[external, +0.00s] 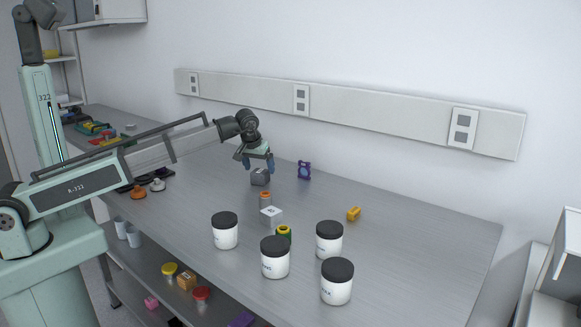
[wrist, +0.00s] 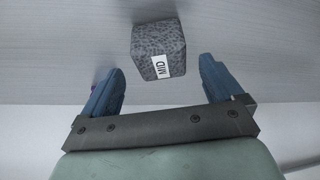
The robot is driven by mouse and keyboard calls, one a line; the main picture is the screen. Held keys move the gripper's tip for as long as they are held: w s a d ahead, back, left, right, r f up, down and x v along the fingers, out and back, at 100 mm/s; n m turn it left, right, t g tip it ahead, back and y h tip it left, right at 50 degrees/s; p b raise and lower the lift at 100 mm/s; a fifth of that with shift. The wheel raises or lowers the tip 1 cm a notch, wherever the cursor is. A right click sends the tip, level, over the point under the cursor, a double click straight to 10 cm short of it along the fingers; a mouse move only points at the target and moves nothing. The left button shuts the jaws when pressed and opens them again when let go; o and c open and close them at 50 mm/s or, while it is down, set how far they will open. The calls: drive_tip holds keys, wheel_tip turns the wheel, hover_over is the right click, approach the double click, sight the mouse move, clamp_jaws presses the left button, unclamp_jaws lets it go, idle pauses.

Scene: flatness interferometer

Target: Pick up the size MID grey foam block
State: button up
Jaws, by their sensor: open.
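The grey foam block (wrist: 150,45) is speckled and has a white label reading MID. In the wrist view it lies on the bench ahead of my gripper (wrist: 158,75), roughly centred between the two blue fingers and just beyond their tips. My gripper is open and empty. In the external view the grey block (external: 260,178) sits on the bench below my gripper (external: 258,168), whose fingers point down at it. The block's label does not show in the external view.
On the bench, an orange-topped item (external: 265,198), a white block (external: 271,215) and a yellow-green ring (external: 284,233) stand nearer the front. A purple item (external: 304,170) stands to the right. Several black-lidded jars (external: 275,262) are further forward. A yellow block (external: 353,213) lies right, with clear bench around it.

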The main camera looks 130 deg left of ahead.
sight(260, 171)
drive_tip(key=x, duration=0.3)
drive_tip(key=shift+s+f, duration=0.1)
drive_tip(key=shift+f, duration=0.1)
drive_tip(key=c, duration=1)
drive_tip(key=shift+r, duration=0.15)
